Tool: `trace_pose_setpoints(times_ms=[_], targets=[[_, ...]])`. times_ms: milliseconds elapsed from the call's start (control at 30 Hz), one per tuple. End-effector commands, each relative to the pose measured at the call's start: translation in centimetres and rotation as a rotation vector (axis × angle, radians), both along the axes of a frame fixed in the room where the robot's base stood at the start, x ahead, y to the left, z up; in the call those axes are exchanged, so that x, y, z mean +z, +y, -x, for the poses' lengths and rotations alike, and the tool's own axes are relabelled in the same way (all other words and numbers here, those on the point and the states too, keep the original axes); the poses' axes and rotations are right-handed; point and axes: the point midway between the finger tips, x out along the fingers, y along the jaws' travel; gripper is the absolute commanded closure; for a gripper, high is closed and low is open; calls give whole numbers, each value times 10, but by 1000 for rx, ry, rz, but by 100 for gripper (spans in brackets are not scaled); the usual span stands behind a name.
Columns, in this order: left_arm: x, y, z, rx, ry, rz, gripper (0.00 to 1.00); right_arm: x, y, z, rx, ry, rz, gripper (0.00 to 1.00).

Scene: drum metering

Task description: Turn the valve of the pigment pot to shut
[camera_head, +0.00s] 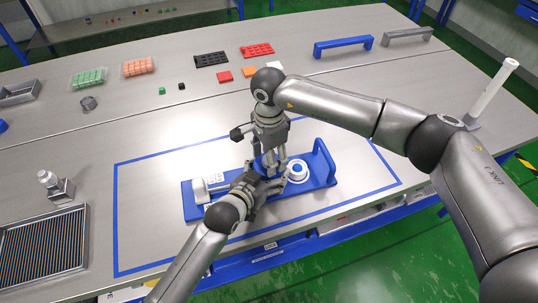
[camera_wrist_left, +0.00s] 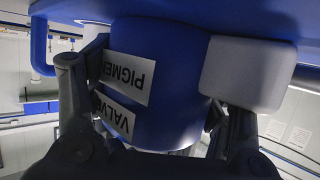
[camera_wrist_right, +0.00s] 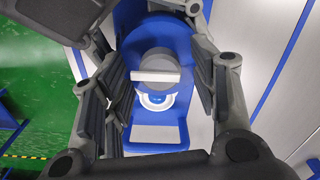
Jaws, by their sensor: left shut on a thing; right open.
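The pigment pot (camera_wrist_left: 160,75) is a blue cylinder with white "PIGMENT" and "VALVE" labels, upside down in the left wrist view. My left gripper (camera_head: 277,184) is shut on the pot, with a finger on either side (camera_wrist_left: 150,110). In the right wrist view the valve is a grey round top (camera_wrist_right: 158,62) with a pale bar handle (camera_wrist_right: 156,76) lying crosswise. My right gripper (camera_head: 270,168) points down over it, fingers open on both sides (camera_wrist_right: 156,85) and apart from the bar. In the head view both grippers mostly hide the pot.
A white ring with a blue centre (camera_head: 297,171) sits close beside the pot. A white block (camera_head: 200,190) stands at the stand's left end.

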Motion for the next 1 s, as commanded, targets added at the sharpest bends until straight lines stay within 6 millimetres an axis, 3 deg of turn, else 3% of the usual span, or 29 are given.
trace_pose_setpoints(times_ms=[167, 533, 1000], targets=[[-1, 0, 0, 1, 1, -1, 89, 0, 0, 0, 0, 0, 0, 46], [-1, 0, 0, 1, 1, -2, 89, 0, 0, 0, -1, 0, 0, 91], [-1, 0, 0, 1, 1, -2, 89, 1, 0, -1, -131, -2, 0, 91]])
